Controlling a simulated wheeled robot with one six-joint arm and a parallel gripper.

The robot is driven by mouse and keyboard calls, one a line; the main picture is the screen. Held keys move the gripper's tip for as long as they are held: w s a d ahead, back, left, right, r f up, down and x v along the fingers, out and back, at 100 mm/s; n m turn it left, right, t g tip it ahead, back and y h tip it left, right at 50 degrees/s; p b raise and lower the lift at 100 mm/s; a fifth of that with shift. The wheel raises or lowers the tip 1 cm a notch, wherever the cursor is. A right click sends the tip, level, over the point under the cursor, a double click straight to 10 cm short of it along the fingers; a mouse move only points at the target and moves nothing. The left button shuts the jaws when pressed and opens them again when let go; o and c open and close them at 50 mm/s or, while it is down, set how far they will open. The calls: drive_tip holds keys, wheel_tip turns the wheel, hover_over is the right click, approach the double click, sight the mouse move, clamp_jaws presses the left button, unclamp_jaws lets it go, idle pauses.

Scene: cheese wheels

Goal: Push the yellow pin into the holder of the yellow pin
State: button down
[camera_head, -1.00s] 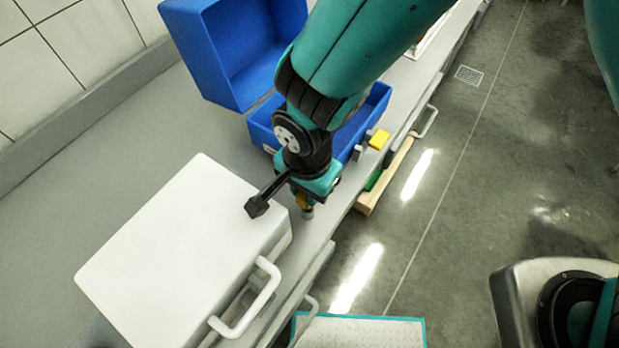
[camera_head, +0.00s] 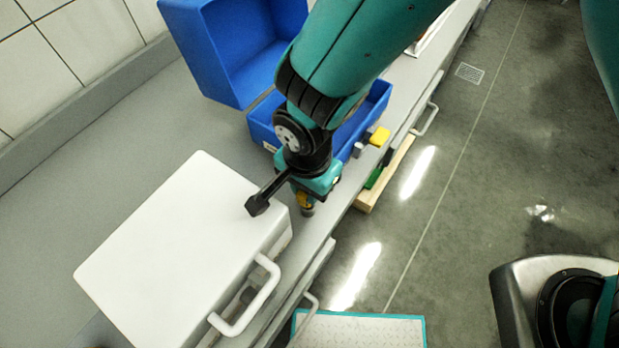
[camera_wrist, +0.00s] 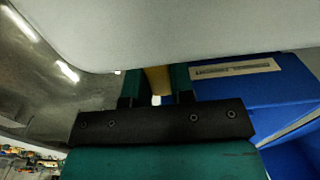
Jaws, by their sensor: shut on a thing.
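My gripper (camera_head: 306,197) points down beside the front right corner of the white case, over the front strip of the grey counter. It is shut on the yellow pin (camera_head: 304,199), which shows as a small yellow piece with a greyish lower end. In the wrist view the yellow pin (camera_wrist: 157,80) sits between the two teal fingers of my gripper (camera_wrist: 157,88). Its far end is hidden by a pale surface. I cannot make out the pin's holder, nor whether the pin touches anything below.
A closed white case (camera_head: 180,250) with a white handle (camera_head: 250,305) lies at left. An open blue case (camera_head: 262,125) stands behind my arm. A yellow block (camera_head: 379,137) sits at its front. The floor is at right.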

drive_tip(key=shift+f+b, duration=0.35)
drive_tip(key=shift+f, duration=0.25)
drive_tip(key=c, duration=0.9)
unclamp_jaws()
wheel_tip(320, 180, up, 18)
drive_tip(key=b, duration=0.2)
drive_tip(key=shift+f, duration=0.25)
drive_tip(key=s+d+r+n+y, duration=0.2)
drive_tip(key=d+n, duration=0.4)
drive_tip(key=d, duration=0.2)
drive_tip(key=s+d+r+n+y, duration=0.2)
drive_tip(key=s+d+r+n, duration=0.1)
drive_tip(key=d+n, duration=0.4)
drive_tip(key=shift+d+r, duration=0.3)
drive_tip(key=shift+d, duration=0.9)
